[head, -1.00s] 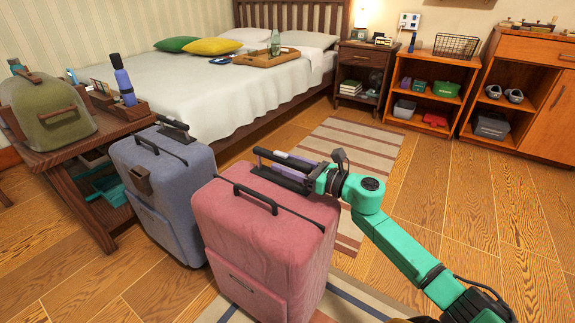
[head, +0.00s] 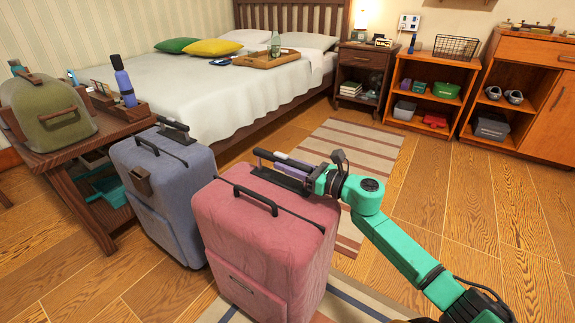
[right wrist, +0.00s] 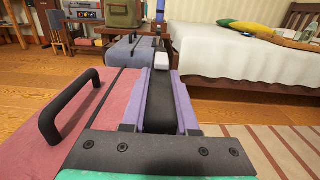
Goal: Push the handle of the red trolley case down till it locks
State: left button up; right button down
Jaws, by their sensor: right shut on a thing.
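The red trolley case (head: 265,235) stands upright on the floor, with a curved black carry handle (head: 248,198) on its top. Its black trolley handle (head: 264,154) sits low, just above the dark plate at the back edge of the top. My right gripper (head: 288,163) is shut on this handle, reaching in from the right. In the right wrist view the purple fingers (right wrist: 160,100) lie on either side of a dark bar, and the red top (right wrist: 25,150) shows at the left. The fingers partly hide the handle, so I cannot tell whether it is locked. My left gripper is not in view.
A blue-grey trolley case (head: 165,200) stands close at the left. Beyond it is a dark wooden bench (head: 60,165) with an olive bag (head: 45,112). The bed (head: 200,90) is behind. Striped rugs and open floor lie to the right.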

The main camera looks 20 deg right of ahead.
dwell(0.8)
jog(key=shift+f+b, duration=0.9)
jog(key=shift+b, duration=0.2)
jog(key=shift+r, duration=0.15)
jog(key=c, duration=0.7)
grip_release()
jog(key=shift+s, duration=0.1)
jog(key=p+v, duration=0.2)
jog(key=v, duration=1.2)
jog(key=shift+r, duration=0.1)
jog(key=shift+s+d, duration=0.15)
jog(key=shift+s, duration=0.05)
